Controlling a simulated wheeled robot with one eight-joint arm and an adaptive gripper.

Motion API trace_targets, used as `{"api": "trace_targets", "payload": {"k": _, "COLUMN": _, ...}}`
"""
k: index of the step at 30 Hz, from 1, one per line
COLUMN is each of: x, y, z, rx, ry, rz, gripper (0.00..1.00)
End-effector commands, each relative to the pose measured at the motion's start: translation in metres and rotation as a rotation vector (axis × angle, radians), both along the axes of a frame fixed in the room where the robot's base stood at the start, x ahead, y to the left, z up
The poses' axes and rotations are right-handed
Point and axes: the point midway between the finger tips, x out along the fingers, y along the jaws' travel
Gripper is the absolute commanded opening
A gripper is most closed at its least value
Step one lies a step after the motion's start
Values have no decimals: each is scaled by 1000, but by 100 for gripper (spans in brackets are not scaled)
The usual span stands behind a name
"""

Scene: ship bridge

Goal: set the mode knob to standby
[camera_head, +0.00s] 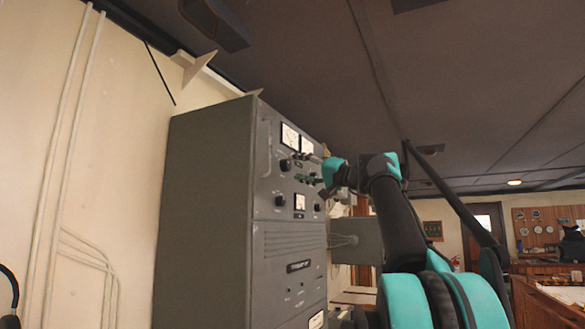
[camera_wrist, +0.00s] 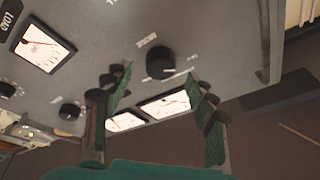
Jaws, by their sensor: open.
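My gripper (camera_wrist: 160,78) is open in the wrist view, its two green-padded fingers spread apart. A black round knob (camera_wrist: 160,62) with a pale pointer mark shows between and just beyond the fingertips, with no finger visibly touching it. Small white lettering surrounds it, too blurred to read, so I cannot confirm that it is the mode knob. In the head view this appears to be the upper left knob (camera_head: 284,165) on the grey cabinet (camera_head: 210,210). My gripper (camera_head: 308,180) is close to the panel there, partly seen edge-on.
In the wrist view, another knob (camera_wrist: 70,110) and a square meter (camera_wrist: 40,45) lie to the left. Two meters (camera_wrist: 165,105) show partly behind the fingers. A metal handle (camera_wrist: 268,40) runs along the right panel edge. A grey box (camera_head: 357,240) sits beside the cabinet.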

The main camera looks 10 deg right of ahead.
Motion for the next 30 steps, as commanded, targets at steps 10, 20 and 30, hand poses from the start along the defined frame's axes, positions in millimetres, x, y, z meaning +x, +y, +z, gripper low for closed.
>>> {"api": "trace_targets", "payload": {"k": 10, "x": 20, "y": 20, "z": 8, "rx": -1, "ry": 0, "rz": 0, "gripper": 57}}
{"api": "trace_targets", "payload": {"k": 20, "x": 20, "y": 20, "z": 8, "rx": -1, "ry": -1, "rz": 0, "gripper": 47}}
{"api": "trace_targets", "payload": {"k": 30, "x": 20, "y": 20, "z": 8, "rx": -1, "ry": -1, "rz": 0, "gripper": 7}}
